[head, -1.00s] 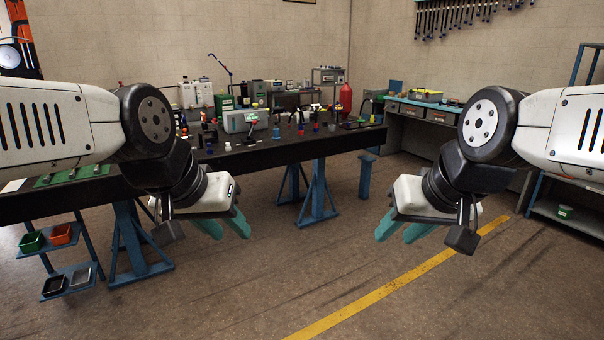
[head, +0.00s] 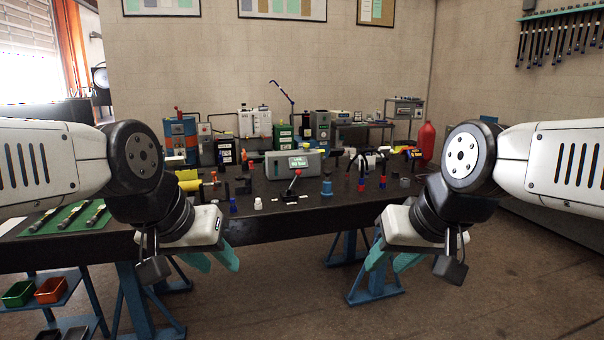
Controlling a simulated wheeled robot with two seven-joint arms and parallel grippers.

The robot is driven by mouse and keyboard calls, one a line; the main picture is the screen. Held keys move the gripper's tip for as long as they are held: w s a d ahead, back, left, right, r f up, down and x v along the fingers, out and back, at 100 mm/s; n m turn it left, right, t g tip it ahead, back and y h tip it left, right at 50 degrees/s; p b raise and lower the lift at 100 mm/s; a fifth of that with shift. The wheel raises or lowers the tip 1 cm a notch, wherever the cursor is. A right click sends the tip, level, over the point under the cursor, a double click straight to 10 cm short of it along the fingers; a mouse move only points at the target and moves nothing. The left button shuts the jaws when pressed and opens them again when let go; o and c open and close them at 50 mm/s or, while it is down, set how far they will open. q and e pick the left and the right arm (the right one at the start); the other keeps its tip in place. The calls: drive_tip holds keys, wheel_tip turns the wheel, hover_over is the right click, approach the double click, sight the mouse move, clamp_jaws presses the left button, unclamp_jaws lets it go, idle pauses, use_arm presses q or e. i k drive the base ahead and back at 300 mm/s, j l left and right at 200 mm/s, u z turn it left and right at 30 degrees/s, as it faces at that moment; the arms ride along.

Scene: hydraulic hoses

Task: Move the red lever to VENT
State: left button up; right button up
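The red lever (head: 297,174) stands on the dark workbench, near the middle of the head view. It has a red knob on a thin shaft that leans a little right. Its black base (head: 290,196) has small white labels, too small to read. My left gripper (head: 220,266) is at the bench's front edge, left of the lever, with teal fingers apart and nothing between them. My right gripper (head: 385,267) is right of the lever, in front of the bench, also with teal fingers apart and empty. Both are well away from the lever.
A grey box with a green display (head: 293,163) stands behind the lever. A blue cone-shaped part (head: 326,188), a white bottle (head: 258,204) and hose fittings (head: 362,180) stand around it. Tools lie on a green mat (head: 70,218) at left.

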sight(298, 172)
drive_tip(key=i+j, duration=0.1)
drive_tip(key=i, duration=0.7)
drive_tip(key=i+j, duration=0.1)
drive_tip(key=i, duration=0.7)
drive_tip(key=i+j+z, duration=0.1)
drive_tip(key=i, duration=0.75)
